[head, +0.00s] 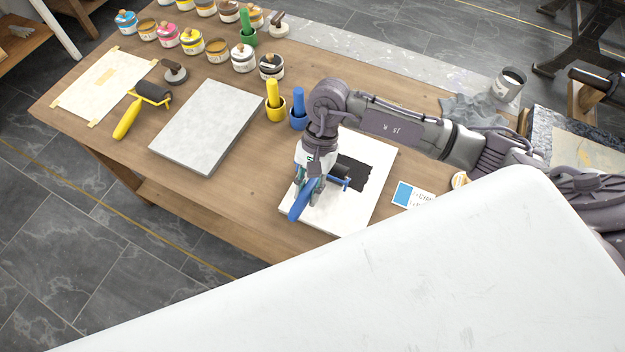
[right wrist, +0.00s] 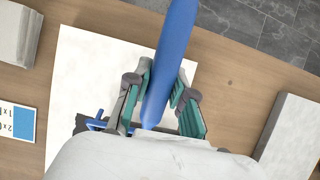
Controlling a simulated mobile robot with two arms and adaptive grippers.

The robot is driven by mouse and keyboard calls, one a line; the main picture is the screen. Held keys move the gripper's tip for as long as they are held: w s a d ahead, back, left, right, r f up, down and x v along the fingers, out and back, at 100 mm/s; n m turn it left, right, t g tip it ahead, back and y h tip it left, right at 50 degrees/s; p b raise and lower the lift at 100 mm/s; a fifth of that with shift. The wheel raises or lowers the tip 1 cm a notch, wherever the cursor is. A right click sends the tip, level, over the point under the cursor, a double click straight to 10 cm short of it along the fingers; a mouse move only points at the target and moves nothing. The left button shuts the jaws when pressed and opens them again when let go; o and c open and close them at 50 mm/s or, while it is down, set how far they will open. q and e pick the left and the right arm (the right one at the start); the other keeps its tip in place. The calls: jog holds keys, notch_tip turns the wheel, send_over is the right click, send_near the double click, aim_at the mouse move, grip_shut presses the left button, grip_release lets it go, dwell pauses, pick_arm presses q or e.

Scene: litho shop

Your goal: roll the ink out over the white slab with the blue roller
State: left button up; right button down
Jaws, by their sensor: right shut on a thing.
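My right gripper (head: 309,188) is shut on the roller's handle, above the slab. The right wrist view shows the blue handle (right wrist: 172,50) between the fingers of the gripper (right wrist: 160,108), with the slab (right wrist: 82,68) below. My left gripper is not in view.
A grey slab (head: 205,125) and a yellow roller (head: 127,118) lie to the left. Several ink jars (head: 243,58) line the back.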

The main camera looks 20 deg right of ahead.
jog(key=s+a+b, duration=0.2)
jog(key=s+a, duration=0.5)
jog(key=a, duration=0.1)
dwell(0.5)
